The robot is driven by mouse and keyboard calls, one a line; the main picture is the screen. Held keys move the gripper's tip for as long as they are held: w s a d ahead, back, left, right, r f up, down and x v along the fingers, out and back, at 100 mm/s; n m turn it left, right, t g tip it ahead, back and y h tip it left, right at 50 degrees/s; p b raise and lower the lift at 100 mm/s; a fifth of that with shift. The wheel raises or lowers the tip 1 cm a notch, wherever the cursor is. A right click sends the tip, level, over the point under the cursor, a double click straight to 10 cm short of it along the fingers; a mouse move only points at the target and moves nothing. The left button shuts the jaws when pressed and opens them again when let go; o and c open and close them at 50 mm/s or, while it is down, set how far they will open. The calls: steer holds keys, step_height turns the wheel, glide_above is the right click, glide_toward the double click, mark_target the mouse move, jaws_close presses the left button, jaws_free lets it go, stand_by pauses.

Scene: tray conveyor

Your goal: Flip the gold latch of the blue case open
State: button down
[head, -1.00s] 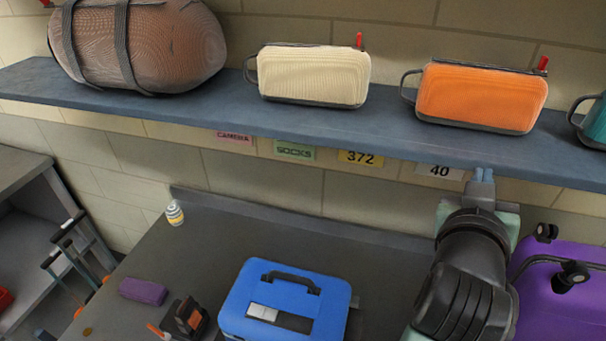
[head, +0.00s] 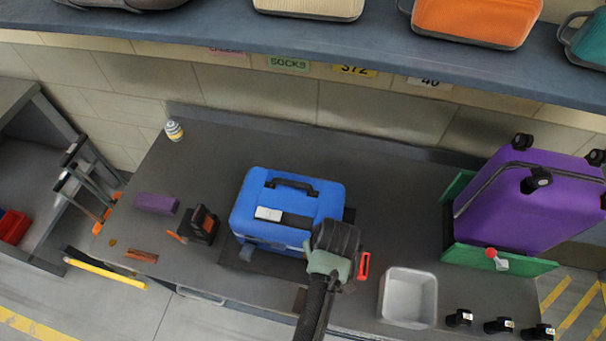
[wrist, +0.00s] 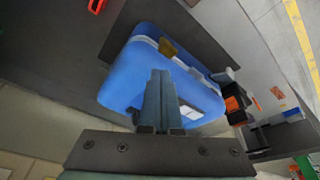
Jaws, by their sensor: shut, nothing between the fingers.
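The blue case (head: 248,195) lies on the grey workbench with its black handle towards the wall. It also fills the middle of the wrist view (wrist: 125,75). The gold latch (wrist: 168,47) shows on the case's front side in the wrist view, by the pale seam. In the head view the latch is hidden, with my arm over the case's front right corner. My gripper (wrist: 160,76) is shut and empty. Its fingers appear over the case in the wrist view, with the tips just short of the latch; whether they touch the case I cannot tell.
A red-handled item (head: 363,267) and a grey bin (head: 408,298) are right of my arm. A purple suitcase (head: 530,200) stands at the right. A black-orange device (head: 201,224) and a purple block (head: 156,203) lie left of the case. The shelf overhangs the back.

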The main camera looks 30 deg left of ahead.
steer(key=shift+s+a+f+g, duration=0.15)
steer(key=shift+s+f, duration=0.1)
steer(key=shift+s, duration=0.15)
steer(key=shift+s+d+f+g, duration=0.15)
steer(key=shift+s+f, duration=0.1)
steer(key=shift+s, duration=0.15)
steer(key=shift+a+f, duration=0.1)
steer(key=b+x, duration=0.6)
steer(key=b, duration=0.1)
steer(key=shift+f+b, duration=0.3)
steer(key=shift+f, duration=0.05)
steer(key=shift+w+a+f, duration=0.1)
steer(key=shift+w, duration=0.05)
